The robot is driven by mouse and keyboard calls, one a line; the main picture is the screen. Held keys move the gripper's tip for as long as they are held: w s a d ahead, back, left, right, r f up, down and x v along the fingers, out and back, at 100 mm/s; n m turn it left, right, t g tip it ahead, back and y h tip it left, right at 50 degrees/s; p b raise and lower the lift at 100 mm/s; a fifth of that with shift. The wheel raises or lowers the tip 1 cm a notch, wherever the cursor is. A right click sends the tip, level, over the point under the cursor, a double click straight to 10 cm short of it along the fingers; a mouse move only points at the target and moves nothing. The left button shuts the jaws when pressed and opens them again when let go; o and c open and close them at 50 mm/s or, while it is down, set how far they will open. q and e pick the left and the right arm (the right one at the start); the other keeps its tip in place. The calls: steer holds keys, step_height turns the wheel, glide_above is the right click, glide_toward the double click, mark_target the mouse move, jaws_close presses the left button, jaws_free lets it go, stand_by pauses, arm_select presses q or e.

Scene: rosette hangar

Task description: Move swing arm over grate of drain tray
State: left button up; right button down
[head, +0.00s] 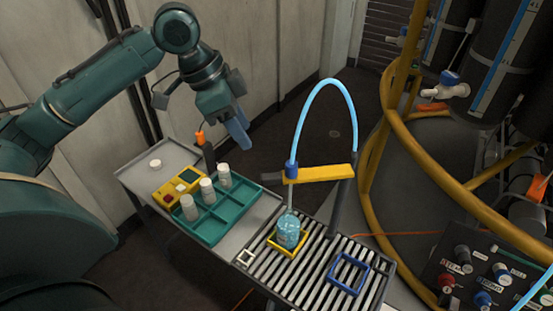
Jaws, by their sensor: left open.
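The yellow swing arm (320,174) is a flat bar on a dark post (340,208) at the back of the drain tray. A light blue hose (325,85) loops up from a dark blue fitting at its left end. That end is above a blue-tinted bottle (289,231), which stands in a yellow square frame (287,246) on the slatted grate (312,270). An empty blue square frame (349,273) is on the grate to the right. My left gripper (238,134) is open and empty, behind and left of the swing arm, apart from it. My right gripper is out of view.
A teal divided rack (222,219) with several white-capped vials stands left of the grate. A yellow box (176,186) and a white round cap (155,163) are behind it. Yellow curved rails (367,160) and a knobbed panel (470,275) are at the right.

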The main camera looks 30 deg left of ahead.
mark_target(270, 176)
arm_select(q)
steer(key=b+x, duration=0.1)
steer(key=x, duration=1.1)
steer(key=shift+s+d+f, duration=0.15)
steer(key=shift+d+f, duration=0.05)
steer(key=shift+f, duration=0.1)
steer(key=shift+c, duration=0.4)
jaws_close()
